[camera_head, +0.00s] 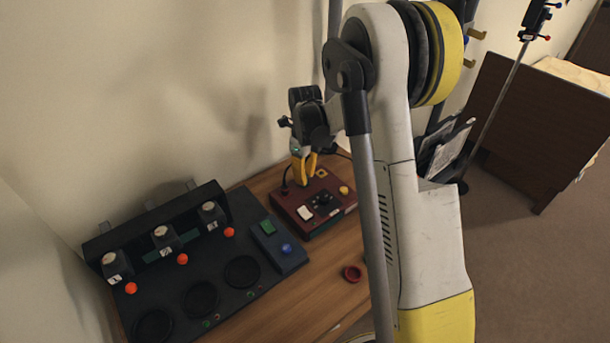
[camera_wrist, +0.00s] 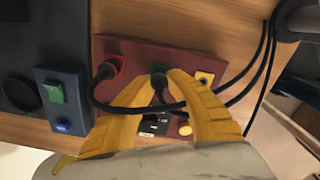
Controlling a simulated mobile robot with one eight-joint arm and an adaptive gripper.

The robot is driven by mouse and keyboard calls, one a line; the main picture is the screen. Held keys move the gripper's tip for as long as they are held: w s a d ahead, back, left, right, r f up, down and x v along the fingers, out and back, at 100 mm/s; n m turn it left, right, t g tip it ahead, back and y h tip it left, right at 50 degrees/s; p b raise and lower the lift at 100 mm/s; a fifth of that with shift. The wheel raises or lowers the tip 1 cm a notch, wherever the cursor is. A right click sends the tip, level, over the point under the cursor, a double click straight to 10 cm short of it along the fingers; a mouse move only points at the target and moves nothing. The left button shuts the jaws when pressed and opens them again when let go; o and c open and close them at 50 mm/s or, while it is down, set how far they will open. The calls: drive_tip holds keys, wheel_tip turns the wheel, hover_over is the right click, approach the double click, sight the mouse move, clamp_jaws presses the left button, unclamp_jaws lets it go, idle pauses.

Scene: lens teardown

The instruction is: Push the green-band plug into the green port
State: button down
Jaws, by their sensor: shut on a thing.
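The dark red box (camera_head: 333,219) stands on the wooden table, in the wrist view (camera_wrist: 135,46) ahead of my fingers. My gripper (camera_head: 303,180) points down over its back part, with yellow fingers. In the wrist view my gripper (camera_wrist: 167,77) is shut on the dark green-band plug (camera_wrist: 159,82), at the middle of the box's port row. A little green shows at the fingertips (camera_wrist: 158,68). The green port is mostly hidden by the plug and fingers, and I cannot tell how deep the plug sits.
A red plug (camera_wrist: 109,67) sits at the box's left port; a yellow port (camera_wrist: 205,78) is at the right. Black cables (camera_wrist: 252,82) loop around the fingers. A dark panel (camera_head: 180,293) with knobs lies left.

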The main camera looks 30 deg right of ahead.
drive_tip(key=c, duration=1.3)
unclamp_jaws()
wheel_tip(320, 180, up, 12)
